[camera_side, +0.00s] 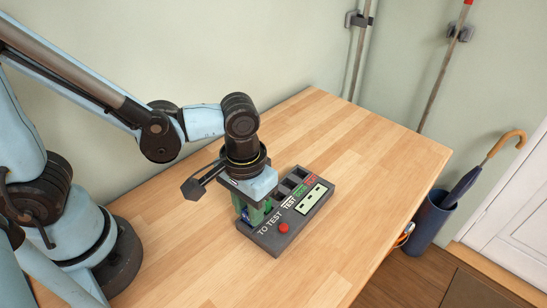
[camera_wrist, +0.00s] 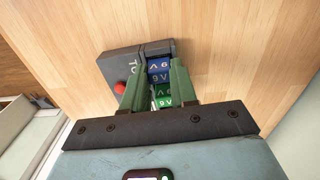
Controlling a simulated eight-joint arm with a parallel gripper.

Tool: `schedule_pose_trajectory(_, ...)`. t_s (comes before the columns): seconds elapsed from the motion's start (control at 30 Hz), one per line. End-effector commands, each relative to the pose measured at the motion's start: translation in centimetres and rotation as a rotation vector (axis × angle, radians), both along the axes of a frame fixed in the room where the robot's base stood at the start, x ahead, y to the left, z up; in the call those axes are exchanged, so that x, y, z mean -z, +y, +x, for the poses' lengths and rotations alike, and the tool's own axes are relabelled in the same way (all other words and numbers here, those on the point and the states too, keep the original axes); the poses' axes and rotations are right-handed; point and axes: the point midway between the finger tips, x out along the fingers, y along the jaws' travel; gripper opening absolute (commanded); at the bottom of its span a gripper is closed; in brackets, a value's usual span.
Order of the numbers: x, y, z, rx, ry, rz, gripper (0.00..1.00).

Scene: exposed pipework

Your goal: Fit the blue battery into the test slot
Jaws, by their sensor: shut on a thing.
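The blue battery (camera_wrist: 159,70), marked 9 V, is between the tips of my gripper's green fingers (camera_wrist: 161,64) in the wrist view. My gripper is shut on it, low over the TO TEST part of the grey tester (camera_side: 281,236). In the side view my gripper (camera_side: 253,212) hides most of that part. A green 9 V battery (camera_wrist: 163,101) lies just beside the blue one, nearer the wrist. I cannot tell whether the blue battery is clear of its compartment. The test slot is among the dark compartments at the tester's far end in the side view, beside the TEST label.
The tester has a red button (camera_side: 283,228) and a pale display (camera_side: 311,198). The wooden table (camera_side: 345,150) is clear around it. A blue umbrella stand (camera_side: 430,222) is on the floor past the table's right edge.

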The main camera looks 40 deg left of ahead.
Motion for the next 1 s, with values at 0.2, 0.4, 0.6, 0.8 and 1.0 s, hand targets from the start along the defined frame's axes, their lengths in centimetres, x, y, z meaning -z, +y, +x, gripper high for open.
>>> schedule_pose_trajectory(0.2,-1.1,0.0,0.0,0.0,0.0,0.001,0.0)
schedule_pose_trajectory(0.4,-3.3,0.0,0.0,-0.001,0.0,0.003,0.0)
schedule_pose_trajectory(0.6,-5.7,-1.6,-2.9,0.008,0.001,0.003,0.0)
schedule_pose_trajectory(0.8,-8.4,-3.7,-6.7,0.009,0.0,0.003,0.0)
schedule_pose_trajectory(1.0,-10.0,-5.1,-9.0,0.004,0.0,0.003,0.0)
